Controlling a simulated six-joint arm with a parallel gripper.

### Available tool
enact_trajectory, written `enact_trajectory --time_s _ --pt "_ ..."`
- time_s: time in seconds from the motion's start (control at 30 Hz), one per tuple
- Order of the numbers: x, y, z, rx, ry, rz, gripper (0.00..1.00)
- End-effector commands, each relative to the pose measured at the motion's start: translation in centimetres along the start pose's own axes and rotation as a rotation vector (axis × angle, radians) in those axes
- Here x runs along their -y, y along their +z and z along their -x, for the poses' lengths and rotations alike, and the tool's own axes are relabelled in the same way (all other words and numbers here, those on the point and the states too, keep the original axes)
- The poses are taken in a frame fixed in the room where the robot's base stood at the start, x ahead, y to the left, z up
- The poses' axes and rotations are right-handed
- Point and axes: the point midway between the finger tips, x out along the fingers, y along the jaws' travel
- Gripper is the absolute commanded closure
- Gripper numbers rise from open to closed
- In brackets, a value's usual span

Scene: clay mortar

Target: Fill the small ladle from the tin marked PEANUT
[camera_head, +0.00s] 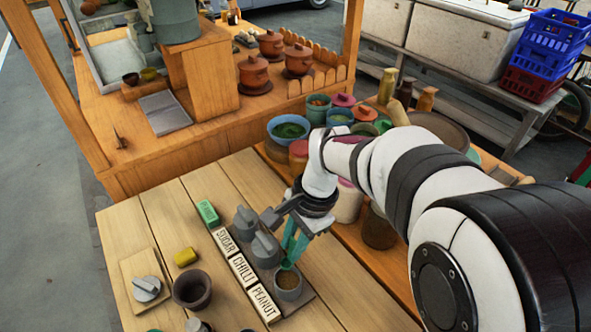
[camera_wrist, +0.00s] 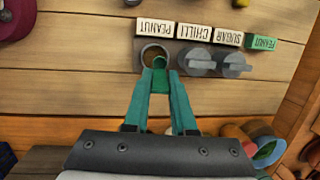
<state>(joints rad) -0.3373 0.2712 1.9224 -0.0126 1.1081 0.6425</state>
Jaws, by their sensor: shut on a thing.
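The tin marked PEANUT (camera_head: 279,281) is open, nearest in the row, with brown contents showing; it also shows in the wrist view (camera_wrist: 143,62). Its white label (camera_head: 264,302) stands beside it. My gripper (camera_head: 288,262) is over this tin, pointing down. In the wrist view, my gripper's teal fingers (camera_wrist: 165,80) are shut on the small green ladle (camera_wrist: 160,65), whose end is at the tin's mouth. I cannot tell how deep it is or whether it holds anything. The CHILLI tin (camera_head: 265,250) and SUGAR tin (camera_head: 244,222) have grey lids on.
A grey lid (camera_head: 147,288) lies on a small wooden board (camera_head: 136,268). Several bowls and jars crowd behind my arm. Planks at the front right are clear.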

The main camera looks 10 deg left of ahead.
Motion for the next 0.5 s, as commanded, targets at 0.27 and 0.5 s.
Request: enact_trajectory --time_s 0.27,0.5 --pt "-0.5 -0.5 -3.3 0.002 0.004 -0.001 1.00" --pt "-0.8 -1.1 -6.2 0.001 0.004 -0.001 1.00"
